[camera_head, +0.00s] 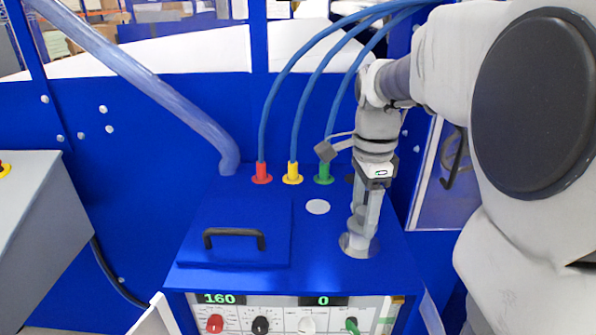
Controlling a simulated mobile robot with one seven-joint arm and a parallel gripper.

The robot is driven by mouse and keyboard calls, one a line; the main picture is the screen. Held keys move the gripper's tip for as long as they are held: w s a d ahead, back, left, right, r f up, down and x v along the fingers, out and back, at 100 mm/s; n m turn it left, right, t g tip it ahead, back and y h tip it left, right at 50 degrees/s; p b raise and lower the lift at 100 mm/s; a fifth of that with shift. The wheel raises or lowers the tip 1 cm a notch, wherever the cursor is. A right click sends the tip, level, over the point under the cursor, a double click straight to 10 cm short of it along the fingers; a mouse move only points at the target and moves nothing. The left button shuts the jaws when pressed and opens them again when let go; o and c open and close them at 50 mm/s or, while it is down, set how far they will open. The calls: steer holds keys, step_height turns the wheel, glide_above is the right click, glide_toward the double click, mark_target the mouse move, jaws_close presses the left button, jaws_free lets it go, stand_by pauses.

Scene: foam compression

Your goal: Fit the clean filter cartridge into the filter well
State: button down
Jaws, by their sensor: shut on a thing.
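My gripper (362,229) points down over the right part of the blue machine top (330,254). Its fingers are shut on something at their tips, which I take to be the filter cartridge. The fingers hide most of it. A round grey metal ring (347,249), seemingly the rim of the filter well, surrounds the fingertips at the machine top. I cannot tell how deep the cartridge sits in the ring. A flat white disc (318,206) lies on the top, left of and behind my gripper.
A closed blue lid with a black handle (234,240) is on the left of the top. Red (262,176), yellow (293,175) and green (324,175) hose fittings stand behind, with blue hoses rising. A front panel (290,314) has knobs and displays reading 160 and 0.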

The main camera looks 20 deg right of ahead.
mark_target(361, 227)
steer(key=shift+f+b, duration=1.5)
steer(key=shift+f, duration=0.7)
jaws_free()
steer(key=shift+r, duration=0.1)
step_height(361, 227, up, 17)
steer(key=p, duration=0.2)
steer(key=shift+r, duration=0.2)
